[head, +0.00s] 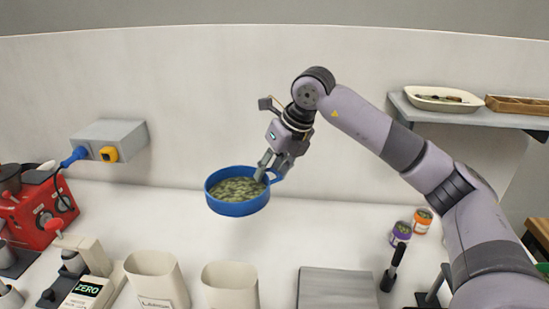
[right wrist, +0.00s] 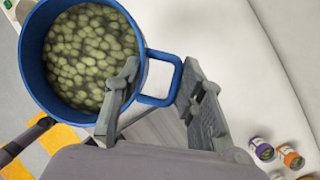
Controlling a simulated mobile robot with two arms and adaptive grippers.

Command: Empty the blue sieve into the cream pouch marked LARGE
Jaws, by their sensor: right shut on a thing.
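The blue sieve (head: 238,209) is full of green beans or pellets (head: 238,188). It is held up off the worktop, roughly level. My right gripper (head: 269,172) is shut on the sieve's loop handle, at the sieve's right side. The right wrist view shows the handle (right wrist: 163,98) between the two fingers, and the green contents in the sieve (right wrist: 32,55). The cream pouch marked with what reads as LARGE (head: 153,270) stands open-topped at the front, below and left of the sieve. Its lower part is cut off. My left gripper is out of view.
A second cream pouch (head: 230,280) stands right of the first, its label unseen. A scale reading ZERO (head: 88,287) and a red machine (head: 40,212) are left. A grey plate (head: 335,287), a black-handled tool (head: 394,264) and two small jars (head: 401,233) are right.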

